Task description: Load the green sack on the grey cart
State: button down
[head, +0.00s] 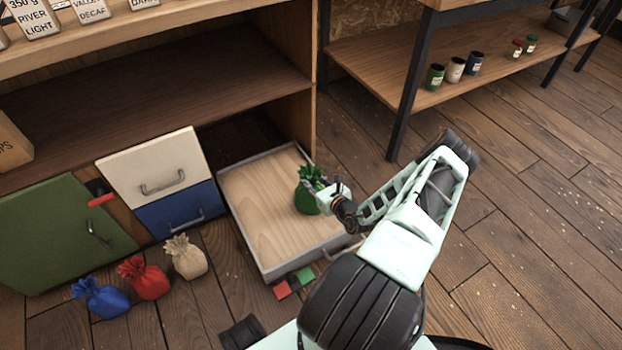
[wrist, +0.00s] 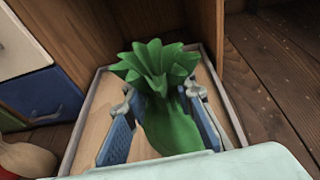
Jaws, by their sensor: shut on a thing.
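The green sack (head: 306,200) is a small tied bag with a ruffled top, at the right side of the open drawer (head: 244,207). My gripper (head: 317,188) reaches in from the right and is shut on the sack. In the wrist view the sack (wrist: 170,125) sits between the two blue-padded fingers of my gripper (wrist: 160,100), just below its ruffle. I cannot tell whether it touches the drawer floor. I cannot make out a grey cart in either view.
Blue (head: 101,296), red (head: 145,278) and cream (head: 185,257) sacks stand on the floor at left. Shut cream (head: 150,165) and blue (head: 184,210) drawer fronts and a green door (head: 55,235) stand behind them. Shelving with jars (head: 455,70) is at upper right. The right floor is clear.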

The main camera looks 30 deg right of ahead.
jog(key=shift+w, duration=0.1)
jog(key=c, duration=1.6)
grip_release()
jog(key=shift+f, duration=0.15)
